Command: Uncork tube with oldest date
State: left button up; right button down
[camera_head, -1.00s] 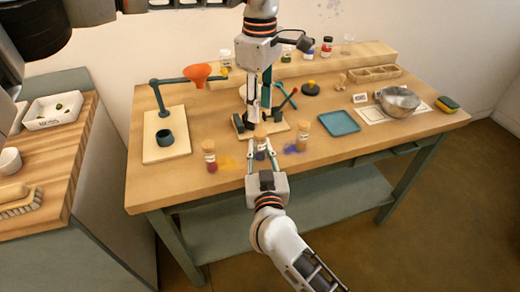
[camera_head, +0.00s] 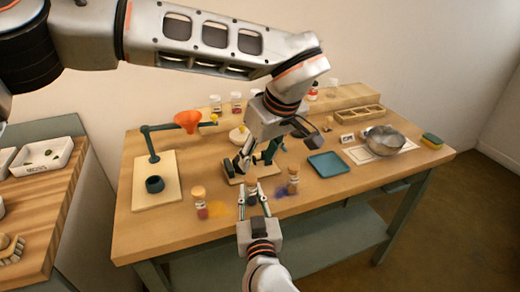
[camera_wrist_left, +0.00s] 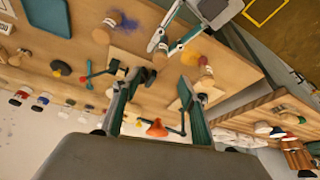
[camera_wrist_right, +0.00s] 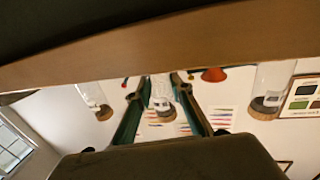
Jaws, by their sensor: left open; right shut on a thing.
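Three corked glass tubes stand along the near part of the table. The left tube (camera_head: 200,205) holds red contents, and the right tube (camera_head: 293,182) stands by blue powder. The middle tube (camera_head: 252,197) is between the fingers of my right gripper (camera_head: 255,194), which is shut on it; it also shows in the right wrist view (camera_wrist_right: 162,92). My left gripper (camera_head: 250,163) is open and empty, tilted, just behind and above the middle tube. In the left wrist view, its fingers (camera_wrist_left: 160,108) are wide apart. The dates on the labels are too small to read.
An orange funnel (camera_head: 187,121) on a stand is at the back left. A blue tray (camera_head: 328,164) and a metal bowl (camera_head: 385,139) lie to the right. Several jars line the back shelf. Yellow and blue powder lies by the tubes.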

aim_at(250, 177)
pick_arm(q)
jog(key=x, duration=0.9)
jog(key=shift+f, duration=0.1)
grip_shut()
jog(key=shift+r, duration=0.3)
pick_arm(e)
jog(key=shift+f, duration=0.15)
dwell(0.3)
pick_arm(q)
jog(key=shift+r, duration=0.6)
pick_arm(e)
jog(key=shift+f, duration=0.2)
pick_arm(q)
jog(key=shift+r, duration=0.3)
pick_arm(e)
jog(key=shift+r, duration=0.1)
